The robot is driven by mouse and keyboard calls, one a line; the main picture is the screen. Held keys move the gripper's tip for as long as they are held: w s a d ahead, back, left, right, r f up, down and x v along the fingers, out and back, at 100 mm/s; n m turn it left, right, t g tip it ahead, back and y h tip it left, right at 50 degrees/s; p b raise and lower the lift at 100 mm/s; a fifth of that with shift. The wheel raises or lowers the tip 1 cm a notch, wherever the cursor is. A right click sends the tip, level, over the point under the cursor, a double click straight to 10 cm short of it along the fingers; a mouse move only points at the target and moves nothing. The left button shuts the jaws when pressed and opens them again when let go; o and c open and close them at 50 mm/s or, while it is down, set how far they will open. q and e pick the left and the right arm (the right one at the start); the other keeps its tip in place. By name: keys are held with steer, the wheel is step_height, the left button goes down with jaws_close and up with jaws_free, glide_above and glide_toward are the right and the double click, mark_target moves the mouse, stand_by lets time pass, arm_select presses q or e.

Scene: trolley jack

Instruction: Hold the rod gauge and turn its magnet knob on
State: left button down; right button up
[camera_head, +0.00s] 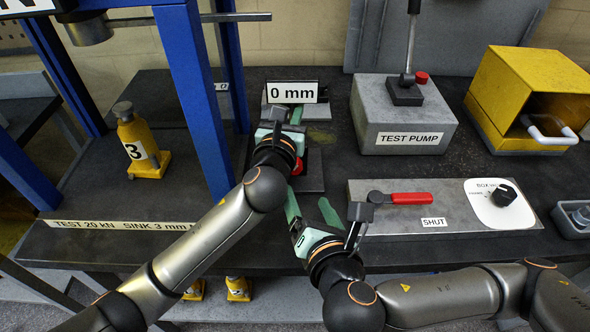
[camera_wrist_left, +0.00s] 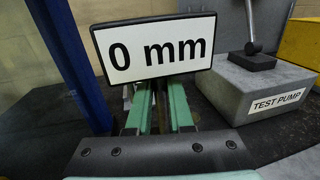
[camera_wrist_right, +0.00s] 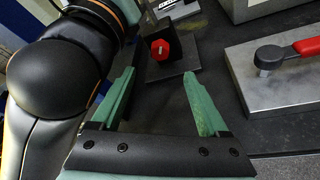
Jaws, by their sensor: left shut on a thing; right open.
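The rod gauge shows its white "0 mm" display (camera_head: 292,92), which also fills the upper left wrist view (camera_wrist_left: 155,48). My left gripper (camera_head: 290,115) is shut on the gauge just below the display; its green fingers close on a dark rod (camera_wrist_left: 159,108). The red magnet knob (camera_wrist_right: 160,48) is on the front of a dark block on a dark plate (camera_wrist_right: 175,92); it shows partly behind my left wrist in the head view (camera_head: 298,167). My right gripper (camera_head: 310,205) is open and empty, short of the knob, its fingertips apart below it in the right wrist view (camera_wrist_right: 158,80).
A grey panel with a red lever (camera_head: 410,198) marked SHUT and a black dial (camera_head: 503,195) lies right of my right gripper. The test pump (camera_head: 403,118) and a yellow box (camera_head: 528,92) stand behind. A blue press frame (camera_head: 190,90) stands close left, with a yellow jack (camera_head: 137,140).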

mark_target(294, 169)
steer(key=x, duration=1.1)
steer(key=shift+w+a+f, duration=0.1)
steer(key=shift+w, duration=0.1)
jaws_close()
